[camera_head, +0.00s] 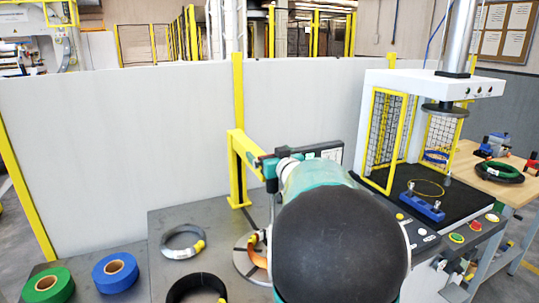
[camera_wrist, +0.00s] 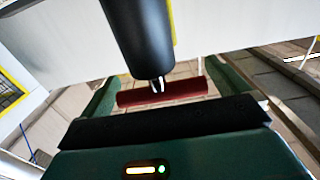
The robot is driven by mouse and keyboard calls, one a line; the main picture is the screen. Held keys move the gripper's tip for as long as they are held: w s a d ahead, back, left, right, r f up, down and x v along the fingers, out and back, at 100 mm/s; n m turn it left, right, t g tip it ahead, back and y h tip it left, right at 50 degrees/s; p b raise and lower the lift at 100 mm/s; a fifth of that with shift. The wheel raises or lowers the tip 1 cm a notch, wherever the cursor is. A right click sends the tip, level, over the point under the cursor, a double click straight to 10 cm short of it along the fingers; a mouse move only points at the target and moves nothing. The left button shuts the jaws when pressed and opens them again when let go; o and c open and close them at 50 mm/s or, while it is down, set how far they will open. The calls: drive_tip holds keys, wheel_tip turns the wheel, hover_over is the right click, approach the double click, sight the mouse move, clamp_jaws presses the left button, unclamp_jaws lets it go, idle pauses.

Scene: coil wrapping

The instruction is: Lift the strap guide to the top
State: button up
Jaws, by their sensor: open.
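A wrapping stand with a yellow post (camera_head: 236,170) and a dark horizontal arm (camera_head: 318,153) stands behind my arm in the head view. My own arm hides much of this area and my gripper in the head view. In the wrist view my gripper (camera_wrist: 162,97) is open, with green fingers at left and right. A dark red bar (camera_wrist: 165,91) shows between them; contact cannot be told.
An orange-brown coil (camera_head: 258,250) sits on the ring base. Grey (camera_head: 183,242) and black (camera_head: 196,288) coils, with blue (camera_head: 115,272) and green (camera_head: 48,286) rolls, lie at left. A caged press (camera_head: 440,85) stands at right. In the wrist view a black cylinder (camera_wrist: 137,40) is close ahead.

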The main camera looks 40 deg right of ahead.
drive_tip(key=shift+w, duration=0.1)
drive_tip(key=c, duration=1.1)
wheel_tip(320, 180, up, 23)
drive_tip(key=shift+f, duration=0.15)
drive_tip(key=shift+o, duration=0.2)
drive_tip(key=o, duration=1.1)
drive_tip(key=shift+c, duration=0.2)
drive_tip(key=v, duration=1.4)
